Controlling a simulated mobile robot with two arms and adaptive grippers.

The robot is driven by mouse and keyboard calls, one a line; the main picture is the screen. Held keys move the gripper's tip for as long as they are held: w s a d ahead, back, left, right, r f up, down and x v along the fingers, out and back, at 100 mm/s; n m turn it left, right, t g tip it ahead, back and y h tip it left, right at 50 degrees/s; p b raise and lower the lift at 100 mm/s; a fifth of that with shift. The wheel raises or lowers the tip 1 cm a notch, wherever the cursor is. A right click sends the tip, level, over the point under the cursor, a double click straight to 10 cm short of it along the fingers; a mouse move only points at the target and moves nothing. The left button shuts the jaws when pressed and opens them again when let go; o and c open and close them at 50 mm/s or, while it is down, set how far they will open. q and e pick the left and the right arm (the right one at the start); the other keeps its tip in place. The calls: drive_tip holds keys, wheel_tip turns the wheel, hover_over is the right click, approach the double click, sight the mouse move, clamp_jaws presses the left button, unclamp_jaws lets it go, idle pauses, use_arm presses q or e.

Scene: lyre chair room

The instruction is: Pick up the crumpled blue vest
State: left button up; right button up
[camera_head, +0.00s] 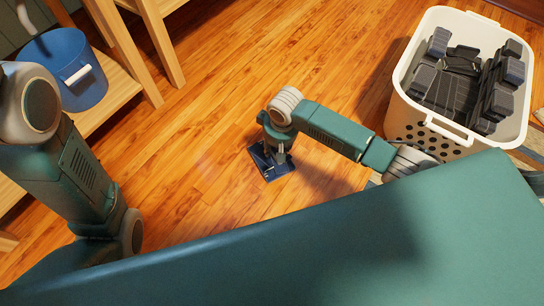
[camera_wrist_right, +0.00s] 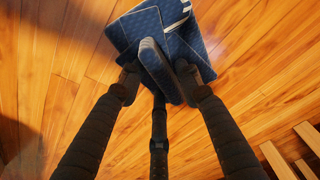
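The dark blue vest (camera_head: 272,162) lies crumpled on the wooden floor in the middle of the head view, partly hidden under my right gripper. In the right wrist view the vest (camera_wrist_right: 135,30) shows a quilted pattern, white stripes and a raised fold. My right gripper (camera_head: 278,152) points down onto it. In the wrist view the dark fingers of my right gripper (camera_wrist_right: 159,78) reach the cloth on either side of the fold; whether they grip it is unclear. My left arm is at the left of the head view; its gripper is out of sight.
A white basket (camera_head: 440,128) with dark grey objects (camera_head: 455,85) stands at the upper right. A blue bucket (camera_head: 62,65) sits on a low wooden shelf (camera_head: 118,88) at the upper left. The floor (camera_head: 225,90) around the vest is mostly clear.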

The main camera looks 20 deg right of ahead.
clamp_jaws()
idle(0.4)
